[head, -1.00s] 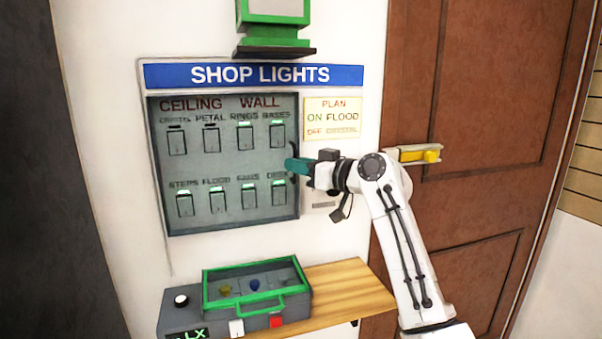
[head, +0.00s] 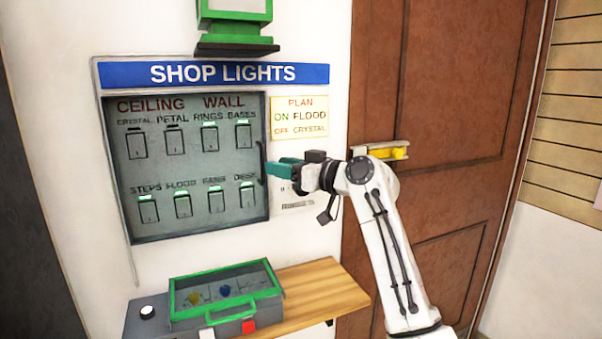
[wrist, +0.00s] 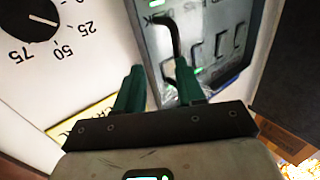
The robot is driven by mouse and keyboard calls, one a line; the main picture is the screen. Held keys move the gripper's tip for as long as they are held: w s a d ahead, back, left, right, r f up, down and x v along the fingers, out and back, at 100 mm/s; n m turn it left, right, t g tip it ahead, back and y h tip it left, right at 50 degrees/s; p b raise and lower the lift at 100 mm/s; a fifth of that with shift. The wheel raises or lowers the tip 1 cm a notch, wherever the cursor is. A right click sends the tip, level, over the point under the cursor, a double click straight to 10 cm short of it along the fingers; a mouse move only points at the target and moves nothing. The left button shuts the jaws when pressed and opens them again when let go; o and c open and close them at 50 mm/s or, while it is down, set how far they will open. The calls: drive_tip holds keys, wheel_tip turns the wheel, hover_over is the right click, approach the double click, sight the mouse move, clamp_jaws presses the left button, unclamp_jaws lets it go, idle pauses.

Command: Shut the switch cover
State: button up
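The switch cover (head: 196,175) is a grey-tinted see-through panel in a dark frame. It lies over two rows of switches under the blue SHOP LIGHTS sign; I cannot tell whether it is fully flush. Its dark handle (head: 262,162) is on the right edge, and shows as a black bar in the wrist view (wrist: 174,45). My gripper (head: 269,169) points left at that edge, its teal fingertips beside the handle. In the wrist view my gripper (wrist: 160,68) has its fingers apart, with the handle's end close to the right finger; contact is unclear.
A yellow plan note (head: 299,117) is right of the panel. A wooden shelf (head: 315,292) below holds a grey box with a green-framed lid (head: 226,291). A brown door (head: 440,130) with a yellow latch (head: 398,153) stands right. A dial (wrist: 41,20) shows in the wrist view.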

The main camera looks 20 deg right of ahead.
drive_tip(key=b+v, duration=0.1)
drive_tip(key=v, duration=0.6)
drive_tip(key=shift+s+a+r, duration=0.2)
drive_tip(key=shift+s, duration=0.4)
drive_tip(key=s+d+f+m+g+h, duration=0.15)
drive_tip(key=s+f, duration=0.45)
drive_tip(key=f, duration=0.6)
drive_tip(key=s+f+m+g+h, duration=0.25)
drive_tip(key=s+f, duration=0.35)
drive_tip(key=f, duration=0.6)
drive_tip(key=s+d+f+m+g+h, duration=0.1)
drive_tip(key=s+f+h, duration=0.3)
drive_tip(key=f, duration=0.9)
drive_tip(key=s+d+f+m+g+h, duration=0.1)
drive_tip(key=s+f, duration=0.3)
drive_tip(key=s, duration=0.7)
drive_tip(key=s+d+f+m+g+h, duration=0.1)
drive_tip(key=s+d+f+g, duration=0.2)
drive_tip(key=s, duration=0.9)
drive_tip(key=s+d+f+m+g+h, duration=0.1)
drive_tip(key=s+d+f+g+h, duration=0.1)
drive_tip(key=s+f, duration=0.4)
drive_tip(key=s+d+g, duration=0.1)
drive_tip(key=s, duration=0.4)
drive_tip(key=shift+s+m, duration=0.2)
drive_tip(key=shift+m, duration=0.1)
drive_tip(key=shift+o, duration=0.2)
